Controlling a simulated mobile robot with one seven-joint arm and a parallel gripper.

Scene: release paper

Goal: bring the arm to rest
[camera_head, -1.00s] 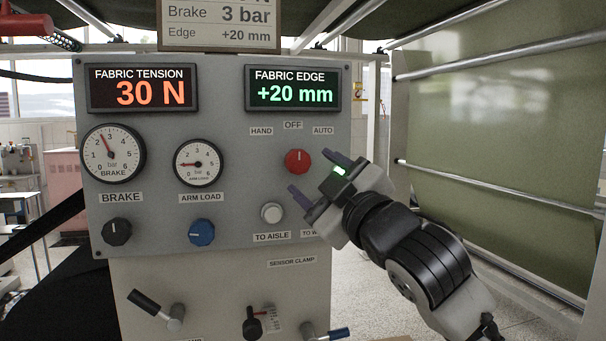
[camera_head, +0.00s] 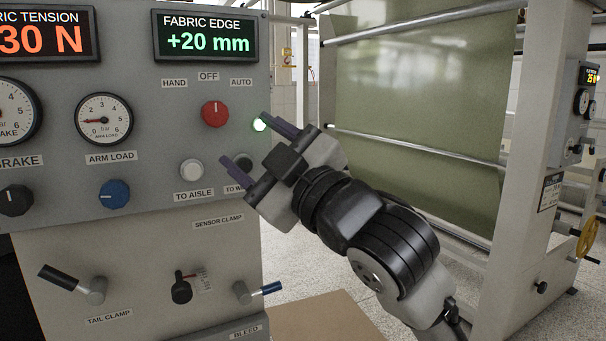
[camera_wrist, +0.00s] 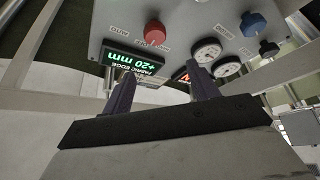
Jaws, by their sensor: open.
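My gripper (camera_head: 252,148) is open and empty in front of the right part of the grey control panel (camera_head: 130,165). Its two dark fingers point up and left toward the panel and are spread apart. In the head view it stands to the right of the red selector knob (camera_head: 215,114) and the white TO AISLE button (camera_head: 192,170), and partly covers the dark button beside it. I cannot tell the exact gap to the panel. In the wrist view the fingers (camera_wrist: 162,95) are apart with nothing between them, and the panel appears upside down beyond them.
The FABRIC EDGE display (camera_head: 205,36) reads +20 mm. A blue knob (camera_head: 114,194), a black lever (camera_head: 72,283) and a blue-tipped lever (camera_head: 257,291) stick out of the panel. Green fabric (camera_head: 420,100) on rollers hangs at the right, beside a pale machine post (camera_head: 510,180).

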